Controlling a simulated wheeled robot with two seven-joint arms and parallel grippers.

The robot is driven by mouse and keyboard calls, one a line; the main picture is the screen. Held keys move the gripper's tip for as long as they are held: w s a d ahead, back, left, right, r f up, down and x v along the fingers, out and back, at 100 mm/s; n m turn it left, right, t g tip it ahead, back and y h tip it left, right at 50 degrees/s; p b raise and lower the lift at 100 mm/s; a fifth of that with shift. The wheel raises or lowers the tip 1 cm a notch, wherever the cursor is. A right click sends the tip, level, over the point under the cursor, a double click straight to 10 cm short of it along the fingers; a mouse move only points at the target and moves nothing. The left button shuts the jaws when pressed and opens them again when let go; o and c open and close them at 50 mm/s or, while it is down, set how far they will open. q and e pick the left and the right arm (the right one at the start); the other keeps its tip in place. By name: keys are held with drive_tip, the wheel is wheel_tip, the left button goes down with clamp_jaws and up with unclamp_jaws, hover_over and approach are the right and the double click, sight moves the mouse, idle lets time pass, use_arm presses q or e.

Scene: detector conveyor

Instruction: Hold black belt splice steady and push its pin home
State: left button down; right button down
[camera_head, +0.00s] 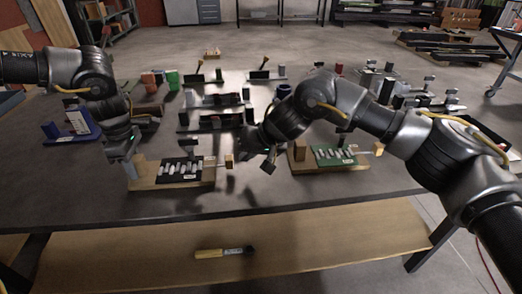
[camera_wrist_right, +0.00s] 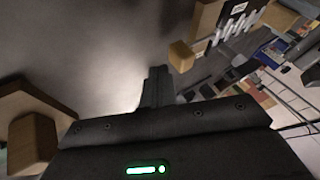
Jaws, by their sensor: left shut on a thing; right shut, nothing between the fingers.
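The black belt splice (camera_head: 181,169) lies with pale fasteners on a wooden board (camera_head: 172,184) near the table's front edge. A thin pin (camera_head: 212,163) sticks out at its right end, with a small wooden block (camera_head: 229,161) at the pin's outer end. My left gripper (camera_head: 130,168) is shut at the board's left end; the part between its fingers is mostly hidden. My right gripper (camera_head: 268,160) is shut and empty, to the right of the pin's block and apart from it. Its closed fingers (camera_wrist_right: 157,88) show in the right wrist view.
A green belt splice (camera_head: 333,155) on a similar board stands right of my right gripper. A blue holder (camera_head: 75,126) is at the left. Several black stands (camera_head: 212,122) fill the table's middle. A yellow-handled tool (camera_head: 222,253) lies on the lower shelf.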

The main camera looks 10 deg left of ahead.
sight(231, 158)
drive_tip(key=shift+s+a, duration=0.25)
drive_tip(key=shift+a, duration=0.4)
drive_tip(key=a, duration=0.2)
drive_tip(key=s+a, duration=0.1)
drive_tip(key=a, duration=0.1)
drive_tip(key=s+a, duration=0.1)
drive_tip(key=a, duration=0.1)
drive_tip(key=shift+s+a, duration=0.15)
drive_tip(key=shift+a, duration=0.05)
drive_tip(key=d, duration=0.1)
drive_tip(key=w+d, duration=0.1)
drive_tip(key=d, duration=0.2)
drive_tip(key=shift+w, duration=0.3)
drive_tip(key=v, duration=1)
use_arm(q)
drive_tip(key=c, duration=1)
unclamp_jaws()
